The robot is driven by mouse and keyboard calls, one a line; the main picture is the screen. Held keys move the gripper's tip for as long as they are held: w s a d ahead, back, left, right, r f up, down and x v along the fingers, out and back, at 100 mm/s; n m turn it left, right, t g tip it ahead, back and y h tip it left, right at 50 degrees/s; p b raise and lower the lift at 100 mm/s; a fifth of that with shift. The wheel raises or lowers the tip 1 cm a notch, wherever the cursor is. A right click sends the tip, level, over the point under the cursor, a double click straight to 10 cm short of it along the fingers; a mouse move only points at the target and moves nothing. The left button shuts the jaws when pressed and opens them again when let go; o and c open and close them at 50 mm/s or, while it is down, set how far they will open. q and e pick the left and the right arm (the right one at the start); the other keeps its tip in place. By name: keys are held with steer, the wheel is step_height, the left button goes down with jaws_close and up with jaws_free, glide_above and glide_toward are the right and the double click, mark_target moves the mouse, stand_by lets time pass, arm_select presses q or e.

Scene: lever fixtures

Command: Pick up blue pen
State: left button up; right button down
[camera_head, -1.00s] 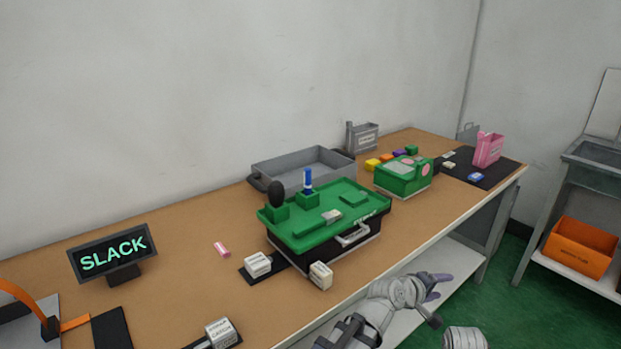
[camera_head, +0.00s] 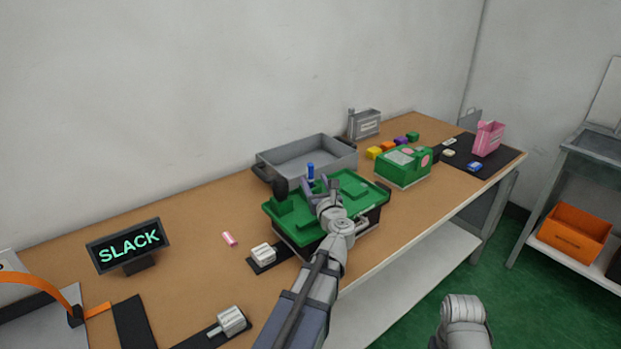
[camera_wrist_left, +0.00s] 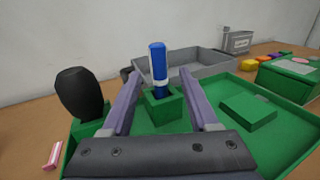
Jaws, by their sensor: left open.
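The blue pen (camera_head: 310,171) stands upright in a small green holder on the green-topped fixture (camera_head: 362,190). In the left wrist view the blue pen (camera_wrist_left: 157,62) has a white band near its lower part and sits in the square green holder (camera_wrist_left: 163,108). My left gripper (camera_head: 320,184) is over the green fixture, right at the pen in the head view. In the left wrist view its two purple fingers (camera_wrist_left: 157,98) are open, one on each side of the pen and holder, with nothing gripped. My right gripper is not visible.
A black knob (camera_wrist_left: 80,93) stands left of the pen on the fixture. A grey tray (camera_head: 308,158) lies behind it. A green box (camera_head: 403,167) with colored blocks is to the right. A SLACK sign (camera_head: 128,244) and pink piece (camera_head: 229,239) are left.

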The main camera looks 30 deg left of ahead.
mark_target(308, 167)
arm_select(q)
steer(key=shift+r+p+x, duration=0.15)
steer(key=shift+x, duration=1.75)
steer(key=shift+r+p+x, duration=0.1)
steer(key=shift+p+x, duration=0.05)
steer(key=shift+x, duration=1.75)
steer(key=shift+s, duration=0.1)
jaws_close()
